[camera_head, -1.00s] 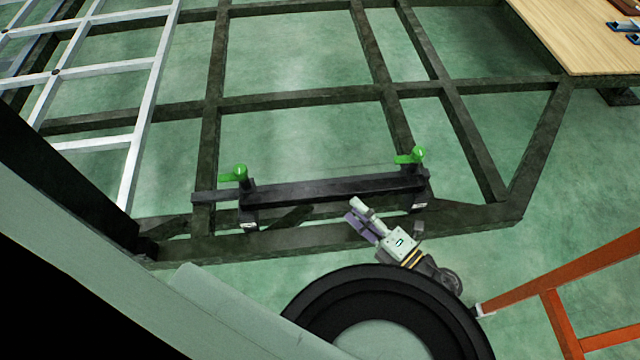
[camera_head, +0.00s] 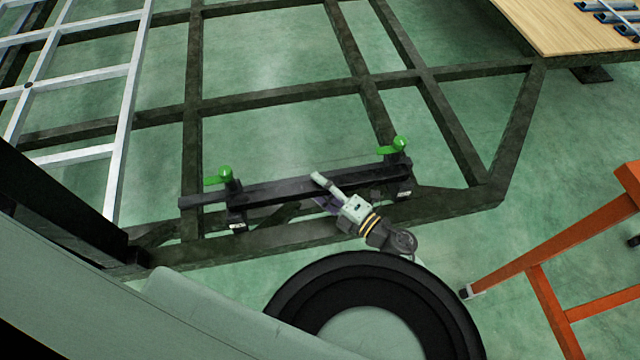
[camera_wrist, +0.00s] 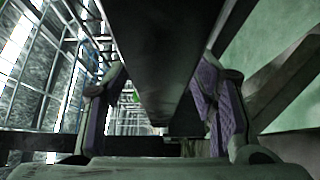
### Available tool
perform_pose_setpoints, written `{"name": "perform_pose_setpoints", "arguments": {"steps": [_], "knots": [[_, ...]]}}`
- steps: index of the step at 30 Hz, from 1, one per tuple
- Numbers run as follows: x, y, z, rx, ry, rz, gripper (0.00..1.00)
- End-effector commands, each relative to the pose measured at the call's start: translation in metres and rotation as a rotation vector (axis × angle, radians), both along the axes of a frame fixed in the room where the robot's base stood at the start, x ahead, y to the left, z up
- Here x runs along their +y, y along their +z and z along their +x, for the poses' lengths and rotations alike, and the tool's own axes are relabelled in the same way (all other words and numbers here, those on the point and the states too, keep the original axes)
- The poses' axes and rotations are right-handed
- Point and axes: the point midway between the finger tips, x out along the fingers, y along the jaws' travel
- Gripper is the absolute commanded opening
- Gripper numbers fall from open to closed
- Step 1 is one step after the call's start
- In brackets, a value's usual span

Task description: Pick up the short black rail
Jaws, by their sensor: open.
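The short black rail (camera_head: 270,190) lies along the near side of the dark trailer frame, between two clamps with green handles. In the wrist view the rail (camera_wrist: 165,60) runs away from the camera between my two purple-padded fingers. My gripper (camera_head: 322,190) is open with its fingers on either side of the rail, near its middle. It also shows in the wrist view (camera_wrist: 158,105). A gap shows on the left finger's side; whether the right pad touches the rail I cannot tell. One finger is partly hidden behind the rail in the head view.
The left green-handled clamp (camera_head: 226,178) and right green-handled clamp (camera_head: 399,146) stand at the rail. The dark chassis frame (camera_head: 290,93) spreads behind. A white lattice (camera_head: 125,110) is at left, an orange stand (camera_head: 560,250) at right, a wooden table (camera_head: 570,28) at upper right.

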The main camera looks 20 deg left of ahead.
Motion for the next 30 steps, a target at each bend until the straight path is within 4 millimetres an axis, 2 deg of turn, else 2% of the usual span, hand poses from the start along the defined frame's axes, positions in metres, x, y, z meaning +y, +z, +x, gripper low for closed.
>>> {"name": "perform_pose_setpoints", "arguments": {"steps": [8, 30], "knots": [[0.0030, -0.0001, 0.0014, 0.000, -0.001, 0.000, 0.53], [0.0029, 0.0002, 0.0011, 0.000, 0.000, 0.001, 0.03]]}}
